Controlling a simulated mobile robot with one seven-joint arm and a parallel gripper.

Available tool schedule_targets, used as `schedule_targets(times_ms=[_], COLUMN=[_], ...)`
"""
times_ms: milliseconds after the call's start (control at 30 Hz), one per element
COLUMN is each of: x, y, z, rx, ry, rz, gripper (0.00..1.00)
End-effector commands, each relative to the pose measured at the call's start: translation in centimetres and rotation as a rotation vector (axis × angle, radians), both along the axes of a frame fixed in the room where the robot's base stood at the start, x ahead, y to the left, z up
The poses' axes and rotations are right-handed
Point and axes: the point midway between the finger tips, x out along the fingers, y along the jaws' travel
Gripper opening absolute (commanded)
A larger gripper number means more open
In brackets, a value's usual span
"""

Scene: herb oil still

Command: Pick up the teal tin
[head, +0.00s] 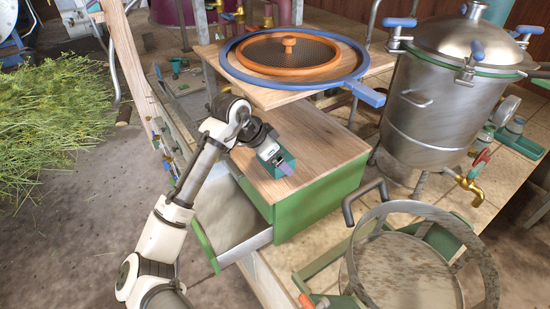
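The teal tin (288,158) is a small box-shaped thing on the wooden top of the green cabinet (318,193), near its left edge. It is partly hidden by my gripper (277,163), which reaches down over it from the upper left. A finger shows in front of the tin's near side. The frame is too small to tell whether the fingers press on the tin, or whether the tin rests on the wood or is slightly above it.
The cabinet's drawer (236,221) stands open below my arm. A blue-rimmed round sieve (228,62) lies on a raised board above and behind. The wooden top right of the tin is clear.

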Motion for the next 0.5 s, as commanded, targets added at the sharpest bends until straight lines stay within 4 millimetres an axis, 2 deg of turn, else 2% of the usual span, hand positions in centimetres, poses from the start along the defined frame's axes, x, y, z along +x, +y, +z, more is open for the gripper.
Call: schedule_targets(times_ms=[33,200,500], x=[0.0,-0.01,0.01], y=[0.0,0.0,-0.02], z=[0.01,0.02,0.14], rx=[0.0,0.0,-0.001], ry=[0.0,0.0,-0.001], rz=[0.0,0.0,-0.001], gripper=[0.8,0.59,0.59])
